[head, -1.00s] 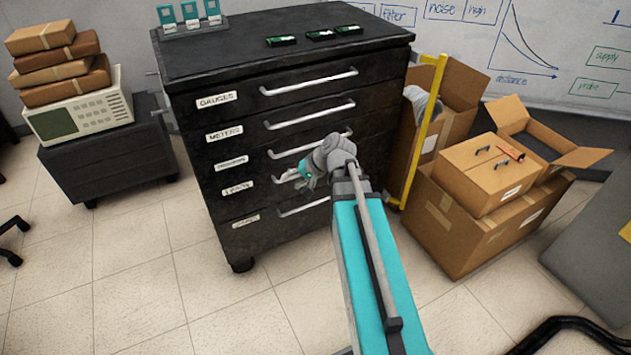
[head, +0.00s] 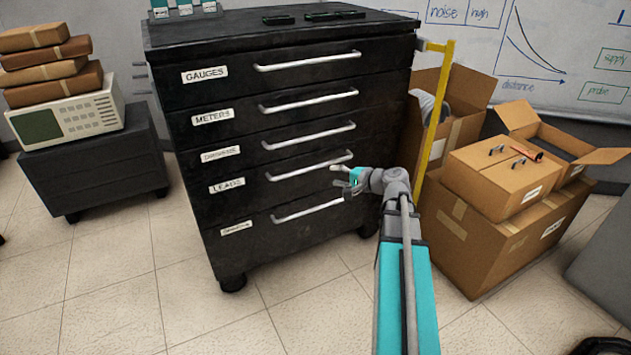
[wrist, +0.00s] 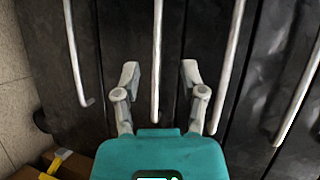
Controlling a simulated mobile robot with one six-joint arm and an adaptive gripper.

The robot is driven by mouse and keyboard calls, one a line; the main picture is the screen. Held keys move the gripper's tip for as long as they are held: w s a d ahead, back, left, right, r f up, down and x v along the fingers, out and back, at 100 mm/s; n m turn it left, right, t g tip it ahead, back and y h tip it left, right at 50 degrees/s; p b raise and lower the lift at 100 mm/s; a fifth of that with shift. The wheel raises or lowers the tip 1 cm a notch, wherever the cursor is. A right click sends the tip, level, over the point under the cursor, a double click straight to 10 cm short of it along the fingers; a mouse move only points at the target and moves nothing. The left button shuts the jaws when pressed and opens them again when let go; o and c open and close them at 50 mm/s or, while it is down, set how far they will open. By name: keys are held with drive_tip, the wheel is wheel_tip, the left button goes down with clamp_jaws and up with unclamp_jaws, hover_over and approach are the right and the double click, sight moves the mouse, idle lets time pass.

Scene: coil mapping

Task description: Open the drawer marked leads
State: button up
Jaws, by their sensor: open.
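The black cabinet (head: 290,38) has several drawers, all looking shut. The leads drawer (head: 205,200) is second from the bottom, with a white label (head: 227,185) reading LEADS. Its pale bar handle (head: 308,168) runs across its front. My gripper (head: 345,178) is open and empty at the right end of this handle. In the wrist view, the open fingers of my gripper (wrist: 160,72) lie either side of a bar, which looks like the leads handle (wrist: 157,45). Whether the fingertips reach around the bar in depth, I cannot tell.
The bottom drawer's handle (head: 308,211) lies just below my gripper, and another handle (head: 308,136) above. A yellow upright frame (head: 433,125) and cardboard boxes (head: 490,240) stand close on the right. The floor (head: 190,300) before the cabinet is clear.

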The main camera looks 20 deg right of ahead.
sight(315, 168)
drive_tip(key=d, duration=0.1)
drive_tip(key=d+f+m+t+b, duration=0.1)
drive_tip(key=d+b, duration=0.1)
drive_tip(key=shift+s+d+f+t, duration=0.1)
drive_tip(key=shift+d+f+t, duration=0.15)
drive_tip(key=shift+f+t, duration=0.05)
drive_tip(key=b+x, duration=0.1)
drive_tip(key=x, duration=0.6)
drive_tip(key=b+x, duration=0.1)
drive_tip(key=x, duration=0.6)
drive_tip(key=shift+d+f, duration=0.2)
clamp_jaws()
idle(0.3)
